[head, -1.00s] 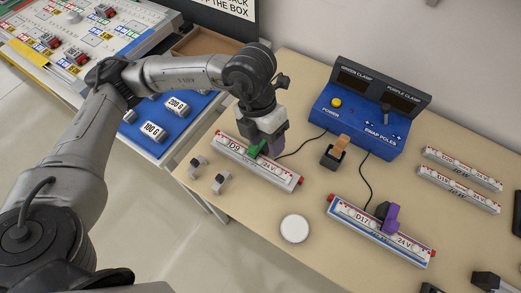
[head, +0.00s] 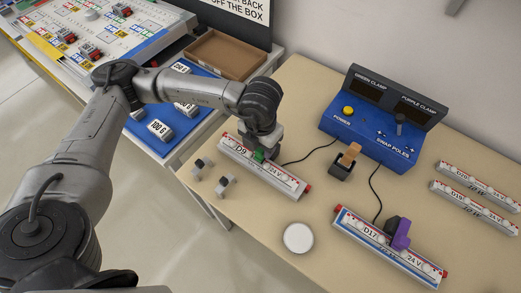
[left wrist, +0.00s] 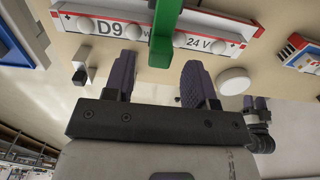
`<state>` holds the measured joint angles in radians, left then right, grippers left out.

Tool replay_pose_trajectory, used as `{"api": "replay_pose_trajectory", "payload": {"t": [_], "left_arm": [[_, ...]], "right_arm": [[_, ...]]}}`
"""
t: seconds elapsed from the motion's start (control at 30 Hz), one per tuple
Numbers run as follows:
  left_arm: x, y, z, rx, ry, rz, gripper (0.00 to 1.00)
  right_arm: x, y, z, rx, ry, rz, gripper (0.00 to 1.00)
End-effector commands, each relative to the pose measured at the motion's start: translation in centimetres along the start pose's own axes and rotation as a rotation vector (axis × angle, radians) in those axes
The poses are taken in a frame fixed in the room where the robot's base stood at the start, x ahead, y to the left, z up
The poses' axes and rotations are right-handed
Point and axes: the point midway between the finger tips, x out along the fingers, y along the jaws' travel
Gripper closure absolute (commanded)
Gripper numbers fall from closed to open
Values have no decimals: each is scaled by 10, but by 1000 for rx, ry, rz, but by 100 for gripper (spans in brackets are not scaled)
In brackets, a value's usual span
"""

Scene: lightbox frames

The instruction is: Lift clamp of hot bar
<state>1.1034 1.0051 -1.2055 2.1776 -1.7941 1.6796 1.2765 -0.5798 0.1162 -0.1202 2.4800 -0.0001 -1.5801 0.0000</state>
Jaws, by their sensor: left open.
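The bar labelled D9 (head: 287,182) lies on the table with a green clamp (head: 259,156) on it. The bar labelled D17 (head: 372,236) lies to the right with a purple clamp (head: 402,236) on it. My left gripper (head: 264,140) is at the green clamp and partly hides it. In the left wrist view the gripper (left wrist: 157,66) is open and empty. The green clamp (left wrist: 166,18) lines up between its fingers, just beyond their tips, with no clear contact.
A blue power box (head: 372,135) has a yellow button, a lever and dark displays for the green and purple clamps. More bars (head: 475,205) lie at right.

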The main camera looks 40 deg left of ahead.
Motion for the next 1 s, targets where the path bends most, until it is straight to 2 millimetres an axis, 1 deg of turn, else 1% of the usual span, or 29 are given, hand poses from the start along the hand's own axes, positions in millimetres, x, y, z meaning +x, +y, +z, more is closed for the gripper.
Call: {"api": "replay_pose_trajectory", "payload": {"t": [0.03, 0.1, 0.23, 0.4, 0.67, 0.77, 1.0], "left_arm": [[8, 0, -1, 0, 3, 1, 49], [15, 0, 0, -1, 2, 0, 49], [24, 0, 0, 0, 2, 0, 49], [29, 0, 0, 1, 1, -1, 49], [30, 0, 0, 1, 1, -1, 49], [30, 0, 0, 1, 1, -1, 57], [30, 0, 0, 1, 1, -1, 80]], "right_arm": [[2, 0, 1, 1, 0, -1, 49], [3, -1, 1, 2, 0, -1, 49], [4, -1, 1, 2, 0, -1, 49], [5, 0, 2, 1, 0, -1, 49], [5, 1, 2, -4, -1, 3, 49], [5, 2, 2, -7, -2, 6, 49], [5, 2, 2, -8, -2, 6, 49]]}}
